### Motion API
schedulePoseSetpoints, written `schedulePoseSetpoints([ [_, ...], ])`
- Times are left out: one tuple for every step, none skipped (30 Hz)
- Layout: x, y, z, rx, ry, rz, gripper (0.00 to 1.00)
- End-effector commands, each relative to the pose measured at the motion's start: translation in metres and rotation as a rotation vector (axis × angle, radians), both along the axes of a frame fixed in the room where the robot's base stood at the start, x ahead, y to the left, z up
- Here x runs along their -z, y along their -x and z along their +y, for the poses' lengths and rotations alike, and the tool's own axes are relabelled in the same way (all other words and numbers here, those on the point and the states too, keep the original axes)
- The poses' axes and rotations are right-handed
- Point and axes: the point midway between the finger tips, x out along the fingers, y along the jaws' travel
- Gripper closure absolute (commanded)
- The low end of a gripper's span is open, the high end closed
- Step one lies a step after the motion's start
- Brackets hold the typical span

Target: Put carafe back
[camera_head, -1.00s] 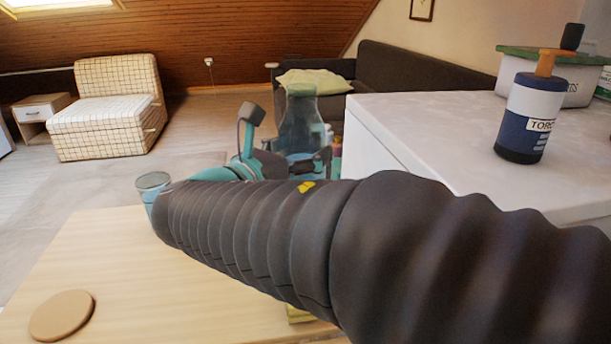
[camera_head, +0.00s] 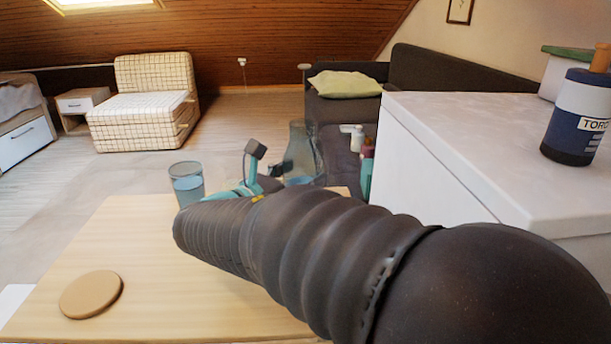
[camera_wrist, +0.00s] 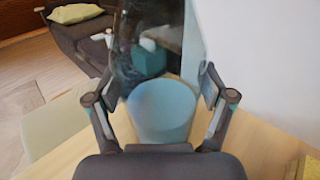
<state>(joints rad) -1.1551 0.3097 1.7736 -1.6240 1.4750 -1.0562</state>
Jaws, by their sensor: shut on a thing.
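The carafe (camera_head: 301,150) is clear glass with blue liquid in its lower part. It stands upright beyond my arm in the head view, with its base hidden by the arm. In the wrist view the carafe (camera_wrist: 160,110) fills the space between the two fingers. My gripper (camera_wrist: 160,88) is shut on it, one finger on each side. In the head view my gripper (camera_head: 268,180) is partly hidden behind the dark arm sleeve. Whether the carafe's base touches the wooden table (camera_head: 150,245) cannot be told.
A tumbler of blue liquid (camera_head: 187,184) stands at the table's far left edge. A round cork-coloured disc (camera_head: 91,294) lies at front left. Bottles (camera_head: 367,166) stand right of the carafe. A white cabinet (camera_head: 440,160) bearing a blue-white bottle (camera_head: 577,118) borders the right.

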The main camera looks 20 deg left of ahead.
Motion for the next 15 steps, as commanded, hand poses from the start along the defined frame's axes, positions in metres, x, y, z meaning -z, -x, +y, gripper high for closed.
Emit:
schedulePoseSetpoints([
  [-0.0019, 0.0001, -0.0002, 0.0, -0.002, -0.002, 0.67],
  [-0.002, 0.0, -0.0002, 0.0, -0.002, -0.002, 0.67],
  [-0.0021, 0.0, -0.0002, 0.0, -0.002, -0.002, 0.67],
  [-0.0021, 0.0, -0.0002, 0.0, -0.002, -0.002, 0.67],
  [-0.0019, 0.0, -0.0002, 0.0, -0.002, -0.002, 0.67],
  [-0.0011, 0.0, -0.0002, 0.0, -0.002, -0.002, 0.67],
  [-0.0003, 0.0, -0.0002, 0.0, -0.001, -0.001, 0.67],
  [0.0006, 0.0, -0.0002, 0.0, -0.001, -0.001, 0.67],
  [0.0017, 0.0, -0.0002, 0.0, -0.001, -0.001, 0.67],
  [0.0017, -0.0001, -0.0003, 0.0, 0.0, 0.0, 0.11],
  [0.0016, -0.0001, -0.0003, 0.0, 0.0, 0.0, 0.04],
  [0.0016, -0.0001, -0.0003, 0.001, 0.0, 0.0, 0.0],
  [0.0015, -0.0001, -0.0003, 0.001, -0.001, 0.0, 0.0],
  [0.0015, -0.0002, -0.0004, 0.001, -0.001, 0.0, 0.0],
  [0.0015, -0.0002, -0.0005, 0.001, -0.001, 0.0, 0.0],
])
